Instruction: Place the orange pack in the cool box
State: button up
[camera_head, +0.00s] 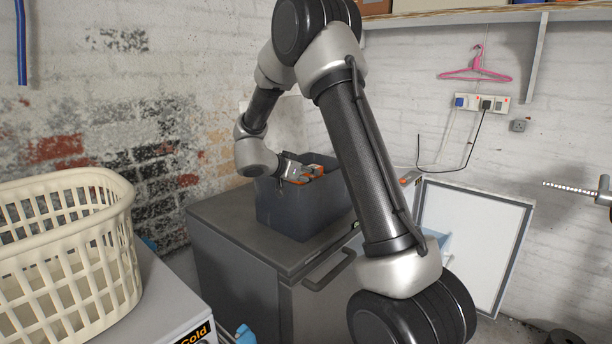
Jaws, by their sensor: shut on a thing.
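My gripper (302,174) is at the top of an open dark grey bin (290,214). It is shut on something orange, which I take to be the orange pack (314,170). Only small orange parts show around the fingers, and I cannot tell whether the pack is clear of the bin's floor. To the right, behind my arm, an open white panel with a grey rim (475,240) looks like the raised lid of the cool box. A light blue part shows beside it. My arm hides most of the box, so I cannot see inside.
The bin stands on a dark grey cabinet (240,235) with a front handle. A cream laundry basket (75,250) sits on a white surface at the left. A shelf, pink hanger (475,72), sockets and a hanging cable are on the back wall.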

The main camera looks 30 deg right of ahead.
jog(key=shift+f, duration=0.55)
